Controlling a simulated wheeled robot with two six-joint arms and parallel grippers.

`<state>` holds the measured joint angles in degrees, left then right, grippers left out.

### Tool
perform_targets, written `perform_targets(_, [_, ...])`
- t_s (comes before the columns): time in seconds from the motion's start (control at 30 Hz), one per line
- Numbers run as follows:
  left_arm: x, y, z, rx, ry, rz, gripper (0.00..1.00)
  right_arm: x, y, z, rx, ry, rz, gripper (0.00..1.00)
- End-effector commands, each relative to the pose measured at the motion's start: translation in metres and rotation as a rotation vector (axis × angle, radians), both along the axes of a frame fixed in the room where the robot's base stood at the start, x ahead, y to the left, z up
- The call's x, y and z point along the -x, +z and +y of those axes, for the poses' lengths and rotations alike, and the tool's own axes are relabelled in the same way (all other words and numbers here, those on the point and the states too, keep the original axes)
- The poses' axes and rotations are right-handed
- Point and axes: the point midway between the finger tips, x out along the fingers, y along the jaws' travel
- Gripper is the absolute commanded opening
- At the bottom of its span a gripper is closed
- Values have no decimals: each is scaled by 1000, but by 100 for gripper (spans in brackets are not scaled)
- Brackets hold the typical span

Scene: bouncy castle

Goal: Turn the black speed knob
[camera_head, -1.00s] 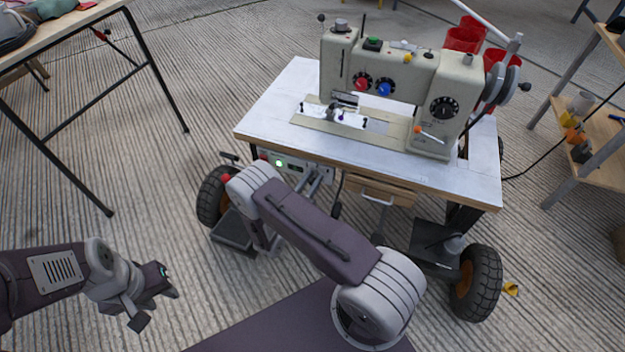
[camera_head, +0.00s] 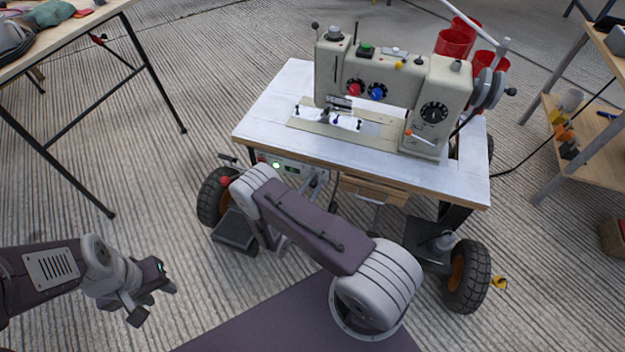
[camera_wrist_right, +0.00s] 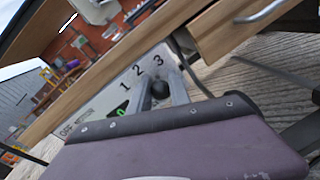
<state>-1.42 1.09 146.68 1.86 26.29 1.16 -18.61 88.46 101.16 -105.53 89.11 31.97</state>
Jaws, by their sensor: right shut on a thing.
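The black speed knob (camera_wrist_right: 160,88) sits on a pale panel marked 1, 2, 3 and OFF, with a green light, in the right wrist view. My right gripper (camera_wrist_right: 159,81) is shut on the knob, one grey finger on each side. In the head view, the panel (camera_head: 291,168) hangs under the front left edge of the sewing machine table (camera_head: 275,112). The knob is not distinguishable there. My right gripper (camera_head: 315,178) reaches the panel, partly hidden by my arm. My left gripper (camera_head: 153,302) is open and empty, low at the left, away from the table.
A cream sewing machine (camera_head: 400,85) with red, blue and black dials stands on the table. A wooden drawer (camera_head: 376,190) hangs right of the panel. Another table (camera_head: 60,40) stands at the upper left, a shelf (camera_head: 590,130) at the right.

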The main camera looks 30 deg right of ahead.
Motion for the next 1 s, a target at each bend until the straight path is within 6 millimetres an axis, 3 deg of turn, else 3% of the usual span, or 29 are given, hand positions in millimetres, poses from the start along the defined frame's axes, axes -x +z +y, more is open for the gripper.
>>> perform_targets(0.63, [0,5,0,0,0,0,36,1,-2,0,-40,3,-44,0])
perform_targets(0.67, [0,5,0,0,0,0,36,1,-2,0,-40,3,-45,29])
perform_targets(0.7, [0,5,0,0,0,0,36,1,-2,0,-40,3,-45,40])
perform_targets(0.73, [0,5,0,0,0,0,36,1,-2,0,-40,3,-45,44])
perform_targets(1.0, [0,5,0,0,0,0,36,1,-1,-1,-39,2,-44,44])
